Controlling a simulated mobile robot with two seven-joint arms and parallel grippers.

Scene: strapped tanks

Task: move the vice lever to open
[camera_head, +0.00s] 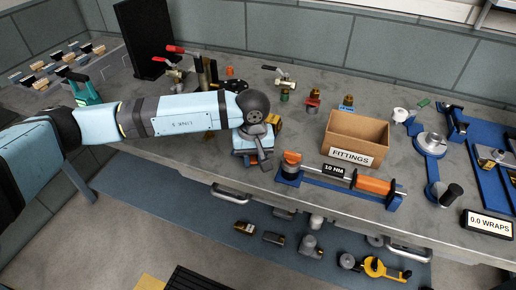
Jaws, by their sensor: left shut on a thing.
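My left arm reaches in from the left over the bench, and my left gripper (262,157) points down at its end. It is shut at a small blue block-like fixture (240,158), apparently the vice, near the bench's front edge. The vice lever is not clearly visible; the gripper and wrist cover most of that spot. The thing between the fingers appears to be the lever, though its angle cannot be told. My right gripper is out of view.
A cardboard box labelled FITTINGS (345,131) and an orange-handled torque tool on a blue stand (334,185) are to the right. Red-handled valves (181,52) stand behind my arm. Some bare bench lies around the fixture.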

